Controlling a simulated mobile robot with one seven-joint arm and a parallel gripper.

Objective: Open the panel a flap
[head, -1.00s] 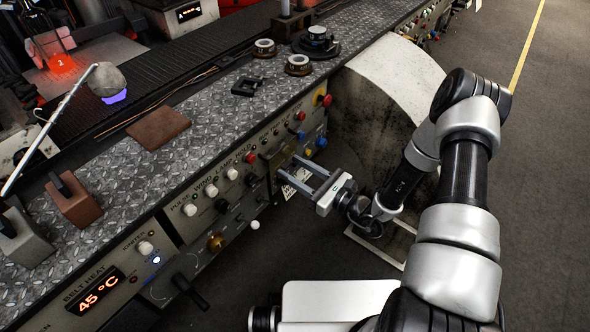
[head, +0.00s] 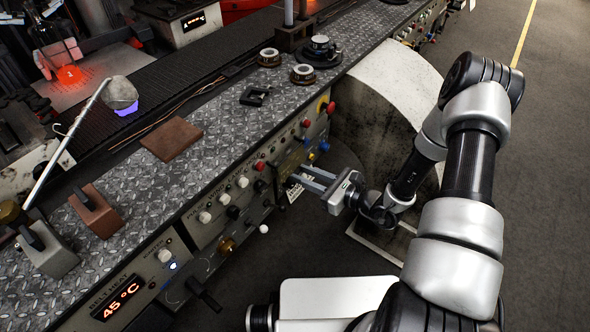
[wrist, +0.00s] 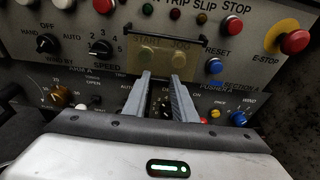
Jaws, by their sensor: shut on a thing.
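The panel flap is an amber, see-through cover (wrist: 162,50) over the START and JOG buttons in the wrist view. It stands near upright against the console face, above a row of small knobs. In the head view it is a small yellowish patch (head: 289,159) on the front of the console. My gripper (wrist: 161,77) reaches the flap's lower edge, with its two grey fingers a little apart and shut on it. The exact contact is hard to see. In the head view my gripper (head: 301,174) points left into the console face.
A red E-STOP button (wrist: 295,41) on a yellow base is right of the flap. A blue RESET button (wrist: 214,66) and the SPEED knob (wrist: 101,47) flank it. A curved pale metal guard (head: 385,85) stands close behind my arm. Open floor (head: 545,200) lies to the right.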

